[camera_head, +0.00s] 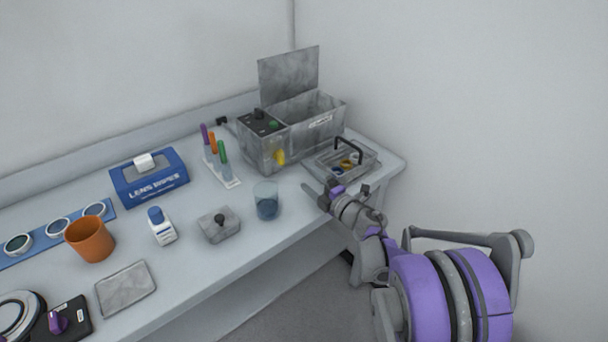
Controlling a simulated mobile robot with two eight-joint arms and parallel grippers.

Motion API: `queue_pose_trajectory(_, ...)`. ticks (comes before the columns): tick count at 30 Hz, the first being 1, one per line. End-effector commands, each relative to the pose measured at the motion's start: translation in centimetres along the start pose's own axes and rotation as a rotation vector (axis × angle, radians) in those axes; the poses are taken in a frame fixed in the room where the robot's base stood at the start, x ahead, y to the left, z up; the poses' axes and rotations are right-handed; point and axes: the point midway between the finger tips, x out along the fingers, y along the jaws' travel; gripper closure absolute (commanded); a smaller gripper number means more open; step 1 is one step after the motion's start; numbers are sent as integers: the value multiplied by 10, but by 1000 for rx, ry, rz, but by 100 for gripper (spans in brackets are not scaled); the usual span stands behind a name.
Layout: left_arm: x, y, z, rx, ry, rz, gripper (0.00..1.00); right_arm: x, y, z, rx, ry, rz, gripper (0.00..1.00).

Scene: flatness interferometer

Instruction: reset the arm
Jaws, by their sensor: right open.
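My right arm comes in from the lower right in the head view, grey with purple bands. Its gripper (326,194) is open and empty. It is at the front right part of the bench (245,262), near the metal basket tray (334,173) and to the right of the glass beaker (266,200). I cannot tell its exact height above the bench. My left gripper is not in view.
An open-lidded metal bath (303,128) stands at the back right. A pen rack (231,183), blue wipes box (150,180), white bottle (161,227), grey block with knob (219,226), orange cup (90,240) and grey plate (126,287) stand leftward. A wall is at the right.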

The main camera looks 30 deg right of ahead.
Motion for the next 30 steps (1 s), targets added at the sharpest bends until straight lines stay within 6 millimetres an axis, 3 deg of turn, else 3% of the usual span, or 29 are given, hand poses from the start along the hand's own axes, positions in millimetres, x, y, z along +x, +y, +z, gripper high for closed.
queue_pose_trajectory(14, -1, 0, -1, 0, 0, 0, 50, 0, 3, -1, 8, -7, 3, 7)
queue_pose_trajectory(17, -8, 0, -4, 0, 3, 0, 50, -1, 22, -7, 66, -54, 19, 7)
queue_pose_trajectory(20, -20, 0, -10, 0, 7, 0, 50, -8, 55, -17, 203, -160, 38, 7)
queue_pose_trajectory(24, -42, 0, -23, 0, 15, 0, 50, -37, 86, -40, 506, -362, 15, 7)
queue_pose_trajectory(27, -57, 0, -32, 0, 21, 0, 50, -69, 82, -63, 737, -502, -62, 7)
queue_pose_trajectory(30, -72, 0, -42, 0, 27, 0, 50, -110, 66, -98, 961, -628, -191, 7)
